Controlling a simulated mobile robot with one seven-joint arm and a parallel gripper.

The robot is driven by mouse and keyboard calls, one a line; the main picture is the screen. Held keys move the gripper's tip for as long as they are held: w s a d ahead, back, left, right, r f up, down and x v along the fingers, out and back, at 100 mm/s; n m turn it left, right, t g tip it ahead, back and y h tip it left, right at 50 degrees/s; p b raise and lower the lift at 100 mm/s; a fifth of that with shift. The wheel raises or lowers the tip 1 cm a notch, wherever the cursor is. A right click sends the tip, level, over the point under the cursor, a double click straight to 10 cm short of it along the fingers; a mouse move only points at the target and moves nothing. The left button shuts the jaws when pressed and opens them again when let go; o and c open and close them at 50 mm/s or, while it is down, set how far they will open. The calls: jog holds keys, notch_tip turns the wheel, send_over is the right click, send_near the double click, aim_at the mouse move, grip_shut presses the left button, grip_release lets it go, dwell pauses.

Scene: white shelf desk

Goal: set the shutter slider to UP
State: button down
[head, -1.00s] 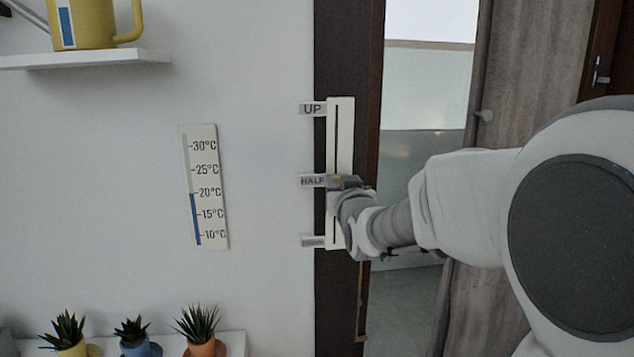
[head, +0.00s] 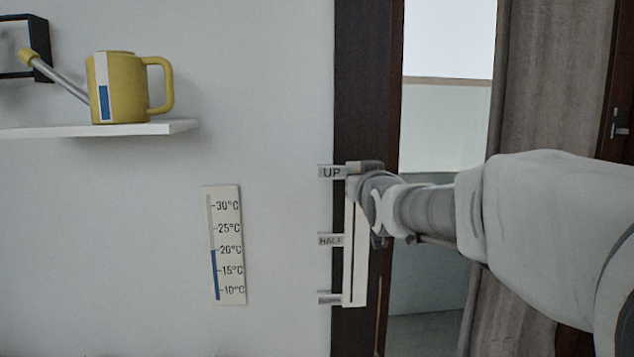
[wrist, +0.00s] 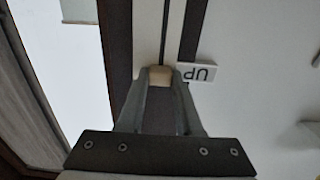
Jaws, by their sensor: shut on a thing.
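The shutter slider's white track (head: 357,270) stands upright on the dark frame, with labels UP (head: 331,172), HALF (head: 330,240) and a lowest one (head: 329,298) too small to read. My gripper (head: 364,168) is at the top of the track, level with the UP label, and hides the slider knob in the head view. In the wrist view my gripper (wrist: 160,78) is shut on the pale slider knob (wrist: 159,75), on the slot of the track (wrist: 148,35). The UP label (wrist: 203,73) is just beside it there, upside down.
A thermometer plate (head: 226,245) hangs on the wall left of the track. A yellow watering can (head: 122,88) stands on a white shelf (head: 150,129) at upper left. A window (head: 447,120) and a curtain (head: 535,80) are on the right.

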jog(key=shift+r, duration=0.4)
jog(key=c, duration=0.9)
grip_release()
jog(key=o, duration=0.3)
jog(key=shift+f, duration=0.2)
jog(key=shift+o, duration=0.2)
jog(key=s+b, duration=0.1)
jog(key=s, duration=1.6)
jog(key=shift+s, duration=0.25)
jog(key=s+f+g+p, duration=0.5)
jog(key=s+f+g, duration=0.7)
jog(key=s+f, duration=0.6)
jog(key=shift+p, duration=0.4)
